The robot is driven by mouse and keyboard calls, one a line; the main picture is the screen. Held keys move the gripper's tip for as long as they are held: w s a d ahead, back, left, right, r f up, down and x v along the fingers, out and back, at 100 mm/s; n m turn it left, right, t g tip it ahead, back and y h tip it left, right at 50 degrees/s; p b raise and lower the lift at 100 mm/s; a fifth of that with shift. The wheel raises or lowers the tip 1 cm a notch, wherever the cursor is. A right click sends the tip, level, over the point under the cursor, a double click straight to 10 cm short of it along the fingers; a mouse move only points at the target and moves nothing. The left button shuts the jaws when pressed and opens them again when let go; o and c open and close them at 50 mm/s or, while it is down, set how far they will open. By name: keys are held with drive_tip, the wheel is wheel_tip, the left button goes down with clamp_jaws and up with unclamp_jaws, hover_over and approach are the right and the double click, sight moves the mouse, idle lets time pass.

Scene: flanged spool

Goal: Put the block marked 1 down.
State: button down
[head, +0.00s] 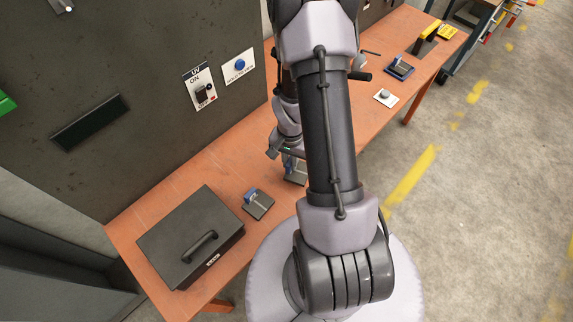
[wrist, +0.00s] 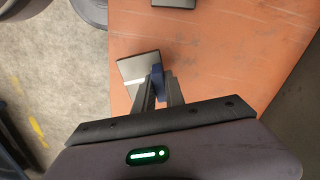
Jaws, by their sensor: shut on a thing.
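My gripper (wrist: 158,90) is shut on the blue upright part (wrist: 157,78) of a block with a grey plate (wrist: 136,68) in the wrist view. A white strip shows on the plate, but I cannot read a number on it. In the head view this held block (head: 296,179) shows partly behind my arm, over the bench near its front edge. I cannot tell whether it touches the bench top. A similar grey block with a blue part (head: 258,204) sits on the bench to the left. Another such block (head: 399,67) sits farther back on the right.
A dark lidded box (head: 180,238) with a handle stands at the bench's near left. A UV switch panel (head: 200,87) and a blue-button panel (head: 239,66) are on the dark wall. A small knobbed plate (head: 385,98) and yellow items (head: 428,40) lie toward the far end. Orange bench top (head: 222,150) is bare between.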

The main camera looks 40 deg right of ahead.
drive_tip(key=shift+w+d+f, duration=0.1)
drive_tip(key=shift+w+d, duration=0.05)
drive_tip(key=shift+w, duration=0.6)
drive_tip(key=shift+w+f, duration=0.2)
drive_tip(key=shift+w, duration=0.05)
drive_tip(key=shift+f+b, duration=0.9)
drive_tip(key=shift+f, duration=0.8)
drive_tip(key=c, duration=1.4)
unclamp_jaws()
